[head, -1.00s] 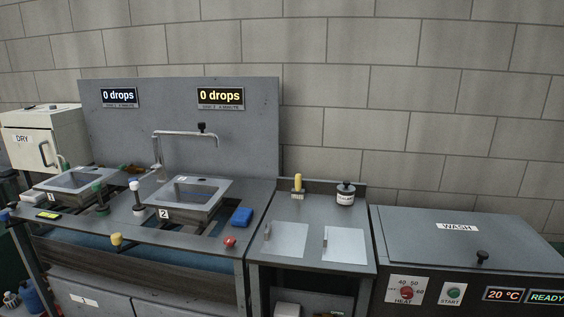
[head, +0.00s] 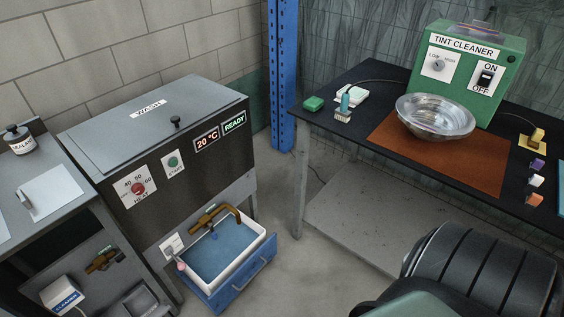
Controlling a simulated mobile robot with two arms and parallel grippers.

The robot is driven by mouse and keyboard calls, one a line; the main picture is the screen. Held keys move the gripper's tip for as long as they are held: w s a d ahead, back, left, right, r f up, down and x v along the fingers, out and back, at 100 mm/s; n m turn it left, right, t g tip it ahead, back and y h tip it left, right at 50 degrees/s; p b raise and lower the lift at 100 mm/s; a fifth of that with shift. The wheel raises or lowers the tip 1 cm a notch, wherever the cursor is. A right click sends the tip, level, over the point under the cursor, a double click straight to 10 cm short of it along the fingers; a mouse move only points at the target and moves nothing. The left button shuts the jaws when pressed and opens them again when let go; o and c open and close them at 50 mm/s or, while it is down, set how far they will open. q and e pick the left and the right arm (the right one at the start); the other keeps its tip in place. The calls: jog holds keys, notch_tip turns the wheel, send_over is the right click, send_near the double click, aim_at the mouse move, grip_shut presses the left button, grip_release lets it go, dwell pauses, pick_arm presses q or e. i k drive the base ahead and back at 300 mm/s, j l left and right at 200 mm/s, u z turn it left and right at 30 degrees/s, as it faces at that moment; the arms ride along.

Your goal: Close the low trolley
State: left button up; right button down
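A low blue trolley (head: 240,287) with a front handle stands out on the floor in front of the wash machine (head: 160,150), near the bottom middle of the head view. It holds a white-rimmed basin (head: 268,237) with blue liquid. A brown tap-like fitting (head: 215,217) is at its back edge. A small pink-tipped item (head: 181,265) is at its left corner. How far its back part reaches under the machine is hidden. Neither of my grippers is in view.
A dark bench (head: 360,125) on the right carries a green tint cleaner (head: 467,70) and a steel bowl (head: 436,117). A black ribbed rounded object (head: 480,270) fills the lower right. Grey floor (head: 310,260) is clear right of the trolley.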

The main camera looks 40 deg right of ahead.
aim_at(227, 256)
jog(key=z, duration=0.85)
